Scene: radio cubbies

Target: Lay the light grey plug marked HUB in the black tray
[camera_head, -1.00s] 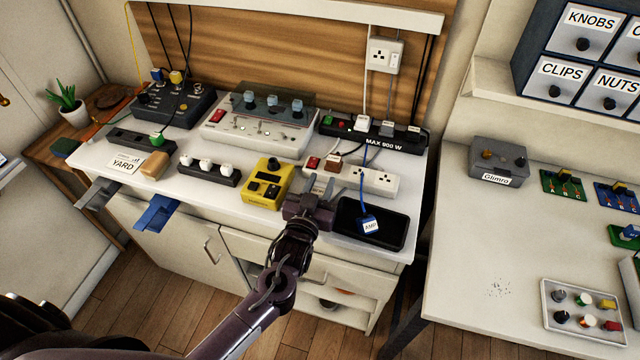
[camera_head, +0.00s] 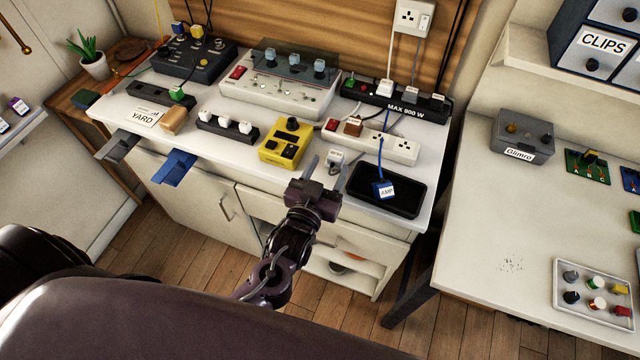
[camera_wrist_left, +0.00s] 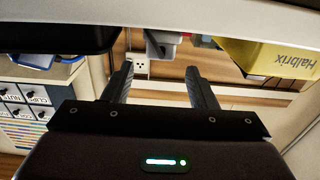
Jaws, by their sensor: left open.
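A light grey plug (camera_head: 336,157) lies on the white desk beside the front edge of a white power strip; I cannot read a HUB mark on it. A grey plug-like shape also shows at the top middle of the left wrist view (camera_wrist_left: 163,40). The black tray (camera_head: 412,207) lies right of it at the desk's front edge. A blue plug marked AMP (camera_head: 383,190) is in the tray. My left gripper (camera_head: 326,172) is open and empty at the desk's front edge, fingers pointing toward the grey plug, not closed on it. My right gripper is not in view.
A yellow box (camera_head: 285,142) stands left of the plug, and the white power strip (camera_head: 375,142) behind it. A blue cord runs to the AMP plug. Blue (camera_head: 175,167) and grey (camera_head: 118,145) brackets jut from the desk front. A second desk (camera_head: 480,255) stands right across a gap.

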